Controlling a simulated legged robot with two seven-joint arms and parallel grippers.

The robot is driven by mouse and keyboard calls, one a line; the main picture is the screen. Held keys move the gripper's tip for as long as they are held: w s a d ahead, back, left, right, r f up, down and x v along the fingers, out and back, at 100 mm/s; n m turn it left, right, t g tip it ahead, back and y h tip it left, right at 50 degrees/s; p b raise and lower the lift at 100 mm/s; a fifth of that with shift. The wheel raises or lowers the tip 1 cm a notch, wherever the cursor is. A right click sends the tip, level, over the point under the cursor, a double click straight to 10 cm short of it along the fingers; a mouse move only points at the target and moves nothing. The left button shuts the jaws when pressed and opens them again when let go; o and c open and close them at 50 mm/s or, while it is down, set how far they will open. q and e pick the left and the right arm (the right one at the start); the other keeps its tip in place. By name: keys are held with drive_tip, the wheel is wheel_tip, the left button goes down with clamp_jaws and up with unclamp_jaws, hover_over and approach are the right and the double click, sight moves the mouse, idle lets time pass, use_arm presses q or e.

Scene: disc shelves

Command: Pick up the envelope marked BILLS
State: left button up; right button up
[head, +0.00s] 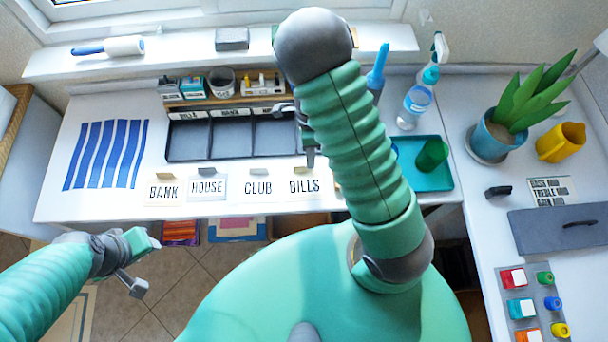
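The white envelope marked BILLS (304,187) lies near the front edge of the white table, rightmost in a row with the envelopes BANK (164,193), HOUSE (207,188) and CLUB (258,188). Each has a small tan or grey piece at its back edge. My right gripper (306,138) is just behind the BILLS envelope in the picture, partly hidden by my green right arm. I cannot tell its opening or its height over the table. My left gripper (143,264) is open and empty, low at the left, in front of the table.
A dark three-compartment tray (190,139) stands behind the envelopes. A blue-striped cloth (107,154) lies left. A teal tray (430,177) with a green cup (432,154) is right of my arm. The right-hand table holds a potted plant (497,132), yellow mug (561,142) and grey case (560,230).

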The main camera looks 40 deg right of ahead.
sight(304, 183)
drive_tip(key=x, duration=0.5)
drive_tip(key=shift+w, duration=0.4)
clamp_jaws()
